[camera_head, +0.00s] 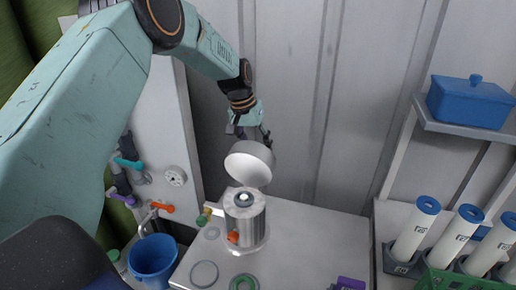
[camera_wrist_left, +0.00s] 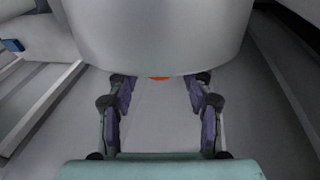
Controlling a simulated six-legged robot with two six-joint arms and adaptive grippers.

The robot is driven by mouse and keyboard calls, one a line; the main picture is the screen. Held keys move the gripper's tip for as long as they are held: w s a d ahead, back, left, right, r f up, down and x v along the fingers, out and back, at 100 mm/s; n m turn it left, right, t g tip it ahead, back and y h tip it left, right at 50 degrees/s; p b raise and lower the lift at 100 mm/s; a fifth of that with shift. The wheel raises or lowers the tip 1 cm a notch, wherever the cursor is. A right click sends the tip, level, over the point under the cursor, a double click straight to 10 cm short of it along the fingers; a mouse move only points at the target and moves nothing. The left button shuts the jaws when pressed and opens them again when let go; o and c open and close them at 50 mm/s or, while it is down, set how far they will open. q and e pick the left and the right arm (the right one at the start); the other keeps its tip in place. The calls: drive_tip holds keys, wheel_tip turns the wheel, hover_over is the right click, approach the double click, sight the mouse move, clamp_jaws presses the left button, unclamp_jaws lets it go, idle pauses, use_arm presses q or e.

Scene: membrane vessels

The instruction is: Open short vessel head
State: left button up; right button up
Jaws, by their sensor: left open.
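The short vessel (camera_head: 245,222) is a metal cylinder standing on the white bench, with an orange fitting low on its front and a green-and-brass fitting at its left. Its top is uncovered and a shiny rounded piece shows inside. The vessel head (camera_head: 249,164), a pale round cap, is tilted up above the body's back edge; any hinge is hidden. My left gripper (camera_head: 252,132) is just behind and above the head, fingers spread. In the left wrist view, the open left gripper (camera_wrist_left: 160,95) has a large grey rounded surface just beyond its fingertips; contact is unclear. My right gripper is not seen.
The bench (camera_head: 310,240) has free room right of the vessel. A blue bucket (camera_head: 153,258) stands at its left, below valves and a gauge (camera_head: 175,176). Several white membrane tubes (camera_head: 417,229) stand at the right, under a shelf with a blue lidded box (camera_head: 470,102).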

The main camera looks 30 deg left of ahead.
use_arm(q)
drive_tip(key=v, duration=1)
drive_tip(key=shift+r, duration=0.25)
drive_tip(key=shift+f, duration=0.1)
